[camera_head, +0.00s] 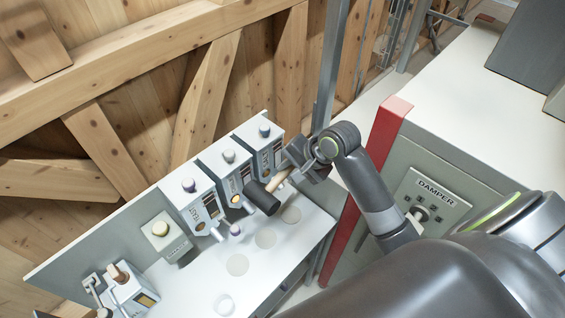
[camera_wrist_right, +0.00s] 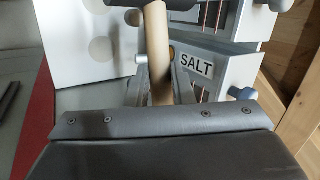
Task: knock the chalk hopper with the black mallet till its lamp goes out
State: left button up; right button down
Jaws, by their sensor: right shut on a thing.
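My right gripper (camera_head: 292,168) is shut on the wooden handle (camera_head: 280,181) of the black mallet. The mallet's black head (camera_head: 262,198) hangs tilted in front of the hopper row, apart from or touching a hopper, I cannot tell. In the right wrist view the handle (camera_wrist_right: 157,45) runs up between the fingers, with a hopper labelled SALT (camera_wrist_right: 197,66) behind it. Three hoppers stand in a row: left (camera_head: 197,208), middle (camera_head: 222,172) and right (camera_head: 263,148). Their labels are too small to read in the head view, so I cannot tell which is chalk. Amber spots show low on the left and middle hoppers.
The white bench (camera_head: 190,280) has several pale discs. A DAMPER panel (camera_head: 432,196) and red post (camera_head: 372,165) are on the right.

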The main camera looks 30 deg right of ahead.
dwell(0.5)
dwell(1.1)
jog(key=shift+w, duration=0.15)
jog(key=w+a, duration=0.2)
jog(key=w, duration=0.2)
jog(key=shift+s+d, duration=0.35)
jog(key=shift+s, duration=0.35)
jog(key=shift+s+d, duration=0.35)
jog(key=shift+s, duration=0.4)
jog(key=shift+s+d, duration=0.35)
jog(key=shift+s, duration=0.35)
jog(key=shift+w, duration=0.1)
